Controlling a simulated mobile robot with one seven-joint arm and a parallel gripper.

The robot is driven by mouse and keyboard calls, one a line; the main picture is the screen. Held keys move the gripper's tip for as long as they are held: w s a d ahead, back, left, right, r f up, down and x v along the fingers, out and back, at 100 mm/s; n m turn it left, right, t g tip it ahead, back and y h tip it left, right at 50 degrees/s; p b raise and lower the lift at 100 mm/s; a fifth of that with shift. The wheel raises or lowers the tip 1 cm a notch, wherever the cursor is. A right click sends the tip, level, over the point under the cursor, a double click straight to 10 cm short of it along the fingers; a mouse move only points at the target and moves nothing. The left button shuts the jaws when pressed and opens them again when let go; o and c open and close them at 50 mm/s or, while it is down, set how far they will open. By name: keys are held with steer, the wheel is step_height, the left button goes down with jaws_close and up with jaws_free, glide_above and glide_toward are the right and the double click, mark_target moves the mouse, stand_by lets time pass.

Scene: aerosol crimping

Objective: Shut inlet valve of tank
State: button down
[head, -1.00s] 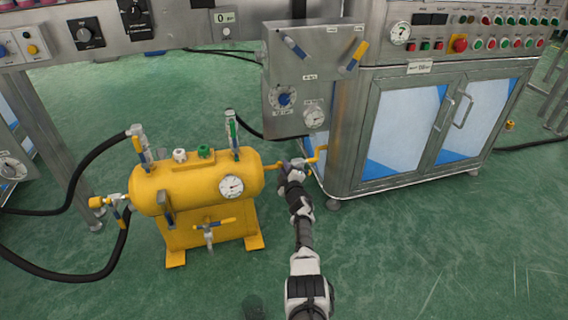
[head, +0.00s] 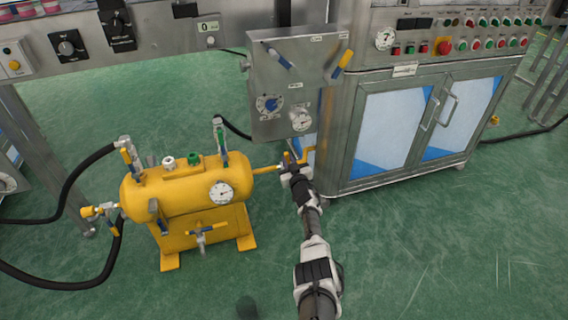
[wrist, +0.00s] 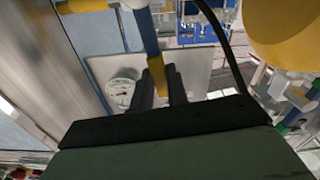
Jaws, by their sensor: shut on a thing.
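The yellow tank (head: 170,190) stands on the floor at left in the head view, with a gauge on its front. A yellow pipe (head: 266,169) runs from its right end toward the steel cabinet. My gripper (head: 291,166) is at the valve on this pipe, mostly covering it. In the wrist view, a blue lever with a yellow end (wrist: 149,35) hangs down between the two dark fingers of my gripper (wrist: 162,76). They are shut on its yellow end. The valve body is largely out of sight.
The steel cabinet (head: 340,125) with glass doors stands close to the right of my gripper. A control panel (head: 290,85) with levers and gauges overhangs behind it. Black hoses (head: 68,190) run left of the tank. The green floor in front is clear.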

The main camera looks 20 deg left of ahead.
steer(key=shift+w+d+r+m, duration=0.1)
steer(key=shift+w+d+m, duration=0.3)
steer(key=shift+m, duration=0.4)
steer(key=shift+d, duration=0.1)
steer(key=c, duration=1.4)
jaws_free()
steer(key=shift+p+v, duration=4.6)
steer(key=shift+v, duration=2.3)
